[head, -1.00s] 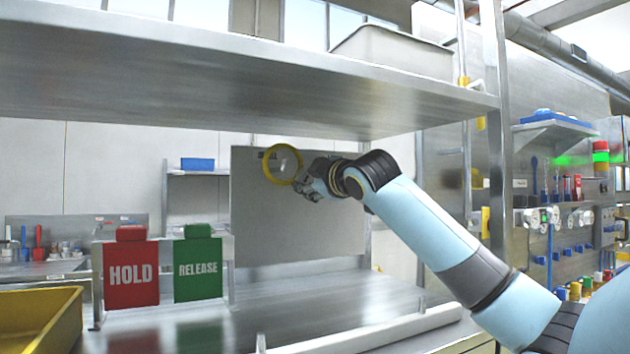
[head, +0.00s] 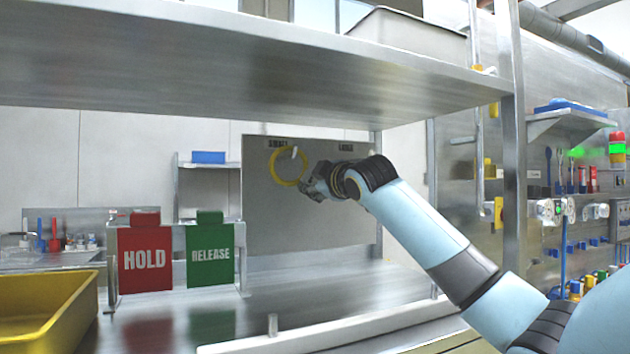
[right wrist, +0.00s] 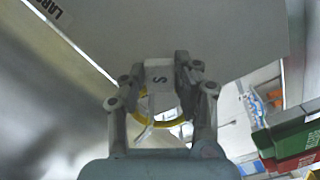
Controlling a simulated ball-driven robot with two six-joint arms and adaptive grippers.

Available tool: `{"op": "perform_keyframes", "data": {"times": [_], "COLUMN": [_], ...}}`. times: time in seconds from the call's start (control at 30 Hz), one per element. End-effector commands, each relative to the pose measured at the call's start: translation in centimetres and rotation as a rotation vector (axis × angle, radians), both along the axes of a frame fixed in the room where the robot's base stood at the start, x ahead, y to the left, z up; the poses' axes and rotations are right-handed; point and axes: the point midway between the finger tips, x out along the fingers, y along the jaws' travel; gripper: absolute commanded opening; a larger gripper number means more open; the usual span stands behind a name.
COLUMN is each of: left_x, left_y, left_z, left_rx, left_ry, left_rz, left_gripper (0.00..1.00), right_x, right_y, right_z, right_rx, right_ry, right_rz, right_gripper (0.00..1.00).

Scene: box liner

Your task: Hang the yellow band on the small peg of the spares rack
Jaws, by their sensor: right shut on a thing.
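The yellow band (head: 273,170) is a thin ring held upright in front of the grey panel of the spares rack (head: 330,215). The panel has a SMALL label at its upper left and a LARGE label at its upper right. A short pale peg (head: 294,152) shows at the band's top edge, under SMALL; I cannot tell whether the band is around it or in front of it. My right gripper (head: 308,185) is shut on the band at its lower right. In the right wrist view, a white tab marked S (right wrist: 158,76) sits between the fingers, with the yellow band (right wrist: 138,112) below. My left gripper is not in view.
A red HOLD sign (head: 145,258) and a green RELEASE sign (head: 210,255) stand left of the panel. A yellow tray (head: 45,310) is at the lower left. A metal shelf (head: 250,70) hangs overhead, and an upright post (head: 513,170) stands at right.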

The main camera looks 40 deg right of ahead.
Motion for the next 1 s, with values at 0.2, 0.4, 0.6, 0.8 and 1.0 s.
{"op": "perform_keyframes", "data": {"times": [0.2,0.4,0.6,0.8,1.0], "left_x": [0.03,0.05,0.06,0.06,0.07], "left_y": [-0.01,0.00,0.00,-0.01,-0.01], "left_z": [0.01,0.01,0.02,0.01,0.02], "left_rx": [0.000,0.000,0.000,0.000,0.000], "left_ry": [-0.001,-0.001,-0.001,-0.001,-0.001], "left_rz": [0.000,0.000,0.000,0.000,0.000], "left_gripper": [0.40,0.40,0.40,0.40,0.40], "right_x": [0.00,0.00,0.00,0.00,0.00], "right_y": [0.00,0.00,-0.01,-0.01,-0.01], "right_z": [0.01,0.02,0.02,0.00,0.00], "right_rx": [0.000,0.000,0.000,0.000,0.000], "right_ry": [0.000,0.000,0.000,0.001,0.000], "right_rz": [0.000,0.000,0.000,-0.001,0.000], "right_gripper": [0.00,0.57,0.58,0.84,0.85]}}
